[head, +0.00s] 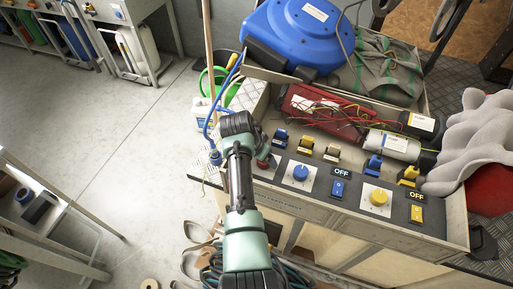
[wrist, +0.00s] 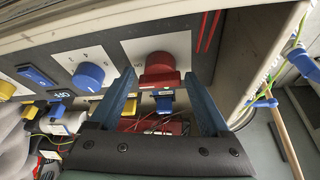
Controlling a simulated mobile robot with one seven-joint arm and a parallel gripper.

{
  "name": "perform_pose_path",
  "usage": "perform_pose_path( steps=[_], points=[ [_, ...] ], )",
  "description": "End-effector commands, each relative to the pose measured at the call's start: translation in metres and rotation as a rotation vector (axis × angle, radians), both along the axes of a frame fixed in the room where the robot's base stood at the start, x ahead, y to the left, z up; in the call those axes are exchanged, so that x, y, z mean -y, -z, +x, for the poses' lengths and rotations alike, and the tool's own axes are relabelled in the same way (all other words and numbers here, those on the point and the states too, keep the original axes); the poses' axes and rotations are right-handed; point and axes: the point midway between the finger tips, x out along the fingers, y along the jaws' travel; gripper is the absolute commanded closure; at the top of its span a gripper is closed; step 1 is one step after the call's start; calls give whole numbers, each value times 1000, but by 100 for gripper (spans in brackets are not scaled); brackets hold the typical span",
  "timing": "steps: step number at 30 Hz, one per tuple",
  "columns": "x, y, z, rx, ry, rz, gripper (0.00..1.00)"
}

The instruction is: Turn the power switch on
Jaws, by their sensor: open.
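The control panel (head: 322,178) runs along the front of a bench box. In the wrist view a red rotary switch (wrist: 160,68) on a white plate shows between my fingertips. In the head view a bit of red (head: 272,163) shows beside my arm. My gripper (wrist: 160,84) is open, with one blue-grey finger on each side of the red switch; contact cannot be told. Right along the panel in the head view are a blue knob (head: 300,173), a blue rocker (head: 338,189), a yellow knob (head: 378,198) and a yellow rocker (head: 416,214). OFF labels stand above both rockers.
Behind the panel lie a red wired part (head: 320,108), silver cylinders (head: 388,145) and a blue hose reel (head: 300,32). A blue hose (head: 212,115) hangs at the left end near my arm. Grey gloves (head: 470,140) rest at the right. Floor at left is largely clear.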

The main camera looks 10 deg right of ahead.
Motion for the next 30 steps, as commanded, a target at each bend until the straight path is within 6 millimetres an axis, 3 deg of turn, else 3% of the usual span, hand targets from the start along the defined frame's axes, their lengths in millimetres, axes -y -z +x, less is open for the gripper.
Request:
perform_pose_path(
  steps=[18,30],
  points=[
    [-32,-100,-26,4,0,1,19],
    [-35,-111,-30,-1,0,1,19]
  ],
)
